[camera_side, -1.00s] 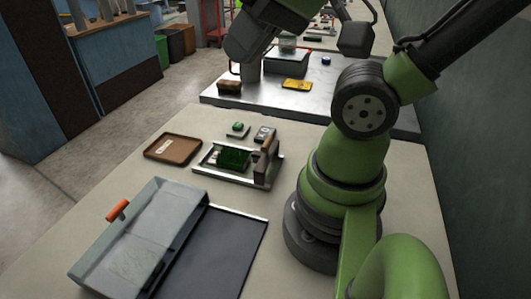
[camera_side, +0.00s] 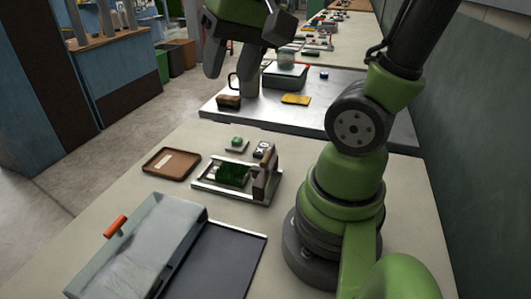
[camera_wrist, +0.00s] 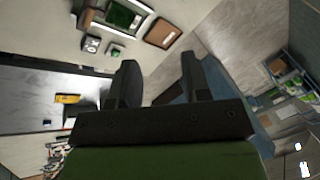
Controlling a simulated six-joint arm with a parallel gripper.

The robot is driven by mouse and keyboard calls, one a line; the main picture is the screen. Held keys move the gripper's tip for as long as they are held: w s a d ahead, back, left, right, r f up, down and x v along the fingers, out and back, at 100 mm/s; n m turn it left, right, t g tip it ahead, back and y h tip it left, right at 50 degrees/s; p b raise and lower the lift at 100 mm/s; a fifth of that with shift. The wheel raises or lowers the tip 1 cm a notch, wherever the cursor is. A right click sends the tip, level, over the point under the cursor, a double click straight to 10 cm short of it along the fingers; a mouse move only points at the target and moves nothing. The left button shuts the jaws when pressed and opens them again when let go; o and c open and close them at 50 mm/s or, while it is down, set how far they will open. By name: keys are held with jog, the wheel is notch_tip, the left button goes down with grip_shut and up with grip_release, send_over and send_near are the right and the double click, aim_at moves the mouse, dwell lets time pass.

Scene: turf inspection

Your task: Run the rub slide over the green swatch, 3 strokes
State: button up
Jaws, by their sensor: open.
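The green swatch (camera_side: 233,174) lies in a pale metal frame (camera_side: 205,187) on the near bench. The rub slide (camera_side: 261,182), a dark upright block with a brown handle, stands at the frame's right end. The swatch also shows at the top of the wrist view (camera_wrist: 121,16), where the slide's brown part (camera_wrist: 89,18) is beside it. My gripper (camera_side: 231,82) is open and empty, high up and beyond the frame in the side view. In the wrist view its two fingers (camera_wrist: 160,64) are spread with nothing between them.
A brown tray (camera_side: 171,165) lies left of the frame. A small green-topped piece (camera_side: 237,143) and a grey device (camera_side: 263,150) sit behind it. A grey case with an orange handle (camera_side: 116,227) and a dark mat (camera_side: 220,265) lie in front. My arm's base stands right.

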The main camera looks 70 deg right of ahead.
jog(key=w+d+f+m+g, duration=0.2)
jog(key=d+f+m+g, duration=0.25)
jog(key=d, duration=0.35)
jog(key=m+g+y, duration=0.2)
jog(key=m+y, duration=0.2)
jog(key=m, duration=0.2)
send_near(266, 155)
jog(key=x, duration=0.9)
jog(key=shift+r, duration=0.1)
grip_shut()
